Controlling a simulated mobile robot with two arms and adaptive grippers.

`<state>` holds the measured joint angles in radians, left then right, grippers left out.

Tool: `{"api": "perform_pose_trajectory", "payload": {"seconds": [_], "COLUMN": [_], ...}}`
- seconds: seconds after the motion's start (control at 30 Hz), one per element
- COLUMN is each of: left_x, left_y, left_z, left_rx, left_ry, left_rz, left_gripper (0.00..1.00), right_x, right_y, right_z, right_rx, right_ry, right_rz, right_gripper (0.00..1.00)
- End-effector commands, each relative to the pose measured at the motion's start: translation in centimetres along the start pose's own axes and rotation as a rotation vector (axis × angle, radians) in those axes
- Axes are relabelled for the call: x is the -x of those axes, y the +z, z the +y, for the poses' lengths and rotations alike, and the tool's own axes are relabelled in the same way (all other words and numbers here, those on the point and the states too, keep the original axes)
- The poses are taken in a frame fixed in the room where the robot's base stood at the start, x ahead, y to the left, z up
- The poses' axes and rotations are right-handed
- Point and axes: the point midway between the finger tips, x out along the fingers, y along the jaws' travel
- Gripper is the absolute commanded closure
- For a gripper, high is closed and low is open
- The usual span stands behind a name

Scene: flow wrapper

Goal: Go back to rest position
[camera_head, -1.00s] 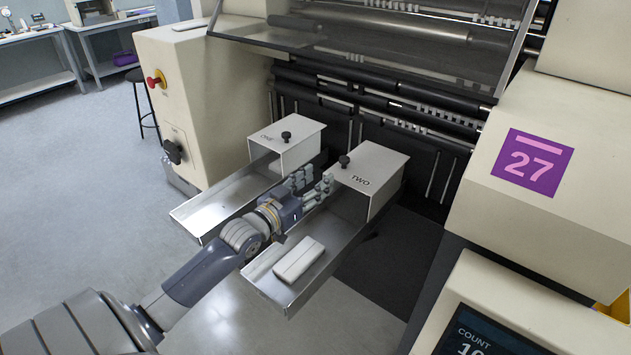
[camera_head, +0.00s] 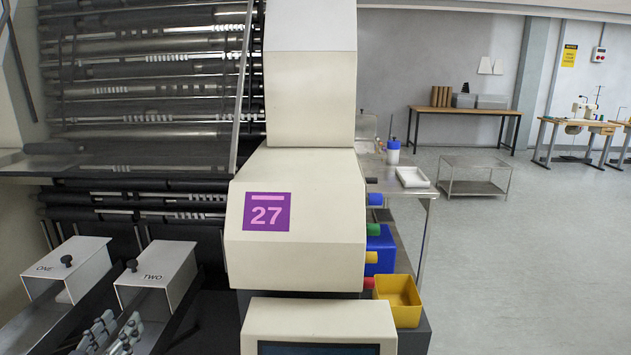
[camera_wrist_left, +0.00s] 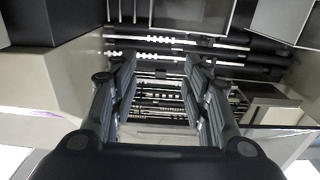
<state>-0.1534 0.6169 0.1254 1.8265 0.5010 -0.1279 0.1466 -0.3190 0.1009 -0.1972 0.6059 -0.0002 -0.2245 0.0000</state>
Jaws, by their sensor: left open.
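My left gripper (camera_head: 112,334) shows at the bottom left of the head view, in front of the two metal outfeed trays. Tray ONE's cover (camera_head: 68,266) and tray TWO's cover (camera_head: 157,272) stand beside and behind it, each with a black knob. In the left wrist view the gripper (camera_wrist_left: 160,75) has its fingers apart with nothing between them, facing the machine's rollers. My right gripper is in neither view.
The cream machine housing with the purple 27 sign (camera_head: 267,211) fills the middle. A yellow bin (camera_head: 398,301) and a blue bin (camera_head: 381,250) sit to its right. A side table holds a white tray (camera_head: 412,177). Open floor (camera_head: 530,260) lies at the right.

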Motion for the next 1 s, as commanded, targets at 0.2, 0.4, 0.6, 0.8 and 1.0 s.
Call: {"api": "perform_pose_trajectory", "payload": {"seconds": [0.2, 0.4, 0.6, 0.8, 1.0], "left_x": [0.8, 2.4, 5.5, 11.5, 19.8], "left_y": [2.4, 5.9, 10.3, 15.3, 18.5], "left_z": [1.9, 4.8, 8.5, 13.6, 17.8], "left_rx": [-0.006, -0.020, -0.042, -0.076, -0.113], "left_ry": [0.013, 0.032, 0.056, 0.084, 0.096], "left_rz": [-0.077, -0.202, -0.373, -0.626, -0.909], "left_gripper": [0.57, 0.57, 0.57, 0.57, 0.57], "right_x": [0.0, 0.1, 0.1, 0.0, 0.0], "right_y": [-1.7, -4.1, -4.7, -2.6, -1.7], "right_z": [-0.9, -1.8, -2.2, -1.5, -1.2], "right_rx": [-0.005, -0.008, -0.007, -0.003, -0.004], "right_ry": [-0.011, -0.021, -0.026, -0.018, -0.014], "right_rz": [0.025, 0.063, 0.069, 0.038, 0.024], "right_gripper": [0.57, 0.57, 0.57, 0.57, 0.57]}}
